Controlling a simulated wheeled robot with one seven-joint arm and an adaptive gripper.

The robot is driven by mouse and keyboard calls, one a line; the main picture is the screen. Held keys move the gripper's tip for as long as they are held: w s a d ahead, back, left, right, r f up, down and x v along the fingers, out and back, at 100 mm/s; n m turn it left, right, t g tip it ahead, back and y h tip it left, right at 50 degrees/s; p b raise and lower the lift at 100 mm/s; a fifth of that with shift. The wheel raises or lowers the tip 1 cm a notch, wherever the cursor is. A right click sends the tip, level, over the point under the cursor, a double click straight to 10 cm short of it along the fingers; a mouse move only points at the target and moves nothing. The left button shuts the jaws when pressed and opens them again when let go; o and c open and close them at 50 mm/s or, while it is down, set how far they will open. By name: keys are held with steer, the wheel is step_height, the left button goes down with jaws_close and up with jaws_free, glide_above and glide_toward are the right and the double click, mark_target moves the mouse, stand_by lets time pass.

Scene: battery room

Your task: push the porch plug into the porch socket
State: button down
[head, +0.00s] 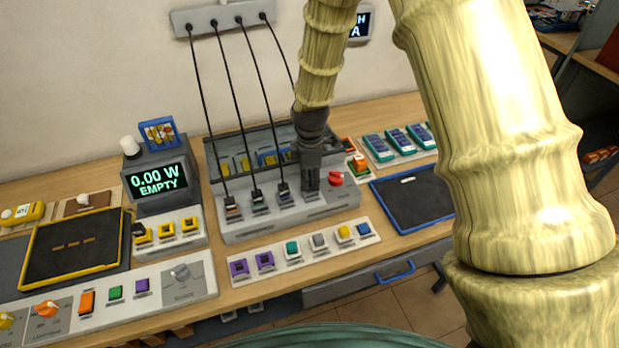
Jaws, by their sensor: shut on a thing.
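A light grey socket strip (290,218) lies on the bench with a row of sockets. Three dark plugs on black cables stand at its left and middle: a left plug (231,206), a second plug (258,198) and a third plug (283,190). My gripper (311,188) points down over the strip, right of the third plug. It is shut on a plug, mostly hidden between the fingers; a fourth cable runs down behind my arm towards it. I cannot read which plug or socket is the porch one, nor tell how deep the held plug sits.
A red knob (335,179) is close to the right of my gripper. A row of coloured buttons (300,248) lies in front of the strip. A display reading 0.00 W EMPTY (160,180) stands left, a dark tray (413,198) right. Cables hang from a wall bar (222,17).

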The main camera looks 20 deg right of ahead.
mark_target(310, 175)
steer(key=shift+f+b, duration=0.35)
steer(key=shift+f, duration=0.45)
steer(key=c, duration=1.5)
jaws_free()
steer(key=shift+o, duration=0.2)
steer(key=shift+r+p, duration=3.5)
steer(key=shift+r, duration=2.05)
